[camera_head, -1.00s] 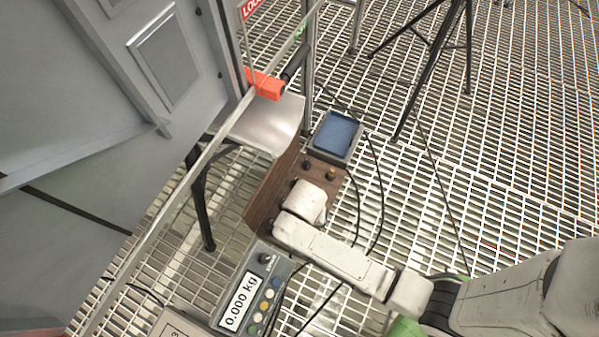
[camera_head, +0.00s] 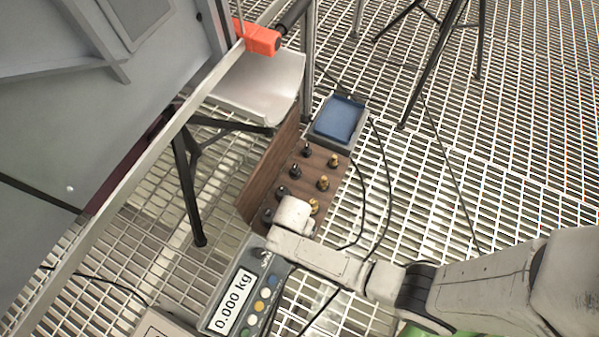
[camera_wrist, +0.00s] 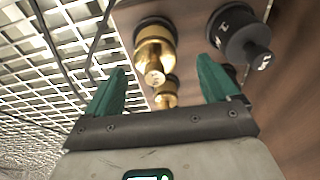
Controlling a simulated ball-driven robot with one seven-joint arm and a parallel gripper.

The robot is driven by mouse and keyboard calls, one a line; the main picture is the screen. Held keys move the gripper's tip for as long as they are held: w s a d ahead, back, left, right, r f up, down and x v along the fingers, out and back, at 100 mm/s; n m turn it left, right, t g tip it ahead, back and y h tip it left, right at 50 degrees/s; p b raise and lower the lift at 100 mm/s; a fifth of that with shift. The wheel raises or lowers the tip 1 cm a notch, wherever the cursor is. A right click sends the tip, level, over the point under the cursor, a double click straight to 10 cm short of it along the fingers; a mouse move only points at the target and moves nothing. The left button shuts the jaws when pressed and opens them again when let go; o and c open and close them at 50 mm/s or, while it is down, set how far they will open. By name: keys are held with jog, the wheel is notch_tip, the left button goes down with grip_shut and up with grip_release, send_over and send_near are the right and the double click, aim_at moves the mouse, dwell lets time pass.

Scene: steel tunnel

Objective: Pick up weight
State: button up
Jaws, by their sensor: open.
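Several small knobbed weights, some brass and some black, stand on a wooden board (camera_head: 272,176) in the head view. In the wrist view a brass weight (camera_wrist: 154,50) is ahead of my gripper (camera_wrist: 162,84), between the lines of its fingers. A second brass weight (camera_wrist: 166,94) shows between the green fingertips, partly hidden. A black weight (camera_wrist: 240,38) with markings is just beyond the right finger. Another dark weight is partly hidden behind that finger. My gripper is open and holds nothing. In the head view my arm covers the near end of the board, and the fingers are hidden.
A scale (camera_head: 236,296) reading 0.000 kg is at the board's near end. A blue-topped tray (camera_head: 339,120) is at its far end. A curved metal pan (camera_head: 262,84) and an orange block (camera_head: 262,40) are beyond. Cables cross the grating at right.

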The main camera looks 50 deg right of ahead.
jog(key=f+b, duration=0.2)
jog(key=f, duration=0.1)
jog(key=f+b, duration=0.1)
jog(key=f, duration=0.1)
jog(key=shift+s+d, duration=0.2)
jog(key=shift+d, duration=0.05)
grip_shut()
dwell(0.6)
jog(key=shift+w+r, duration=0.1)
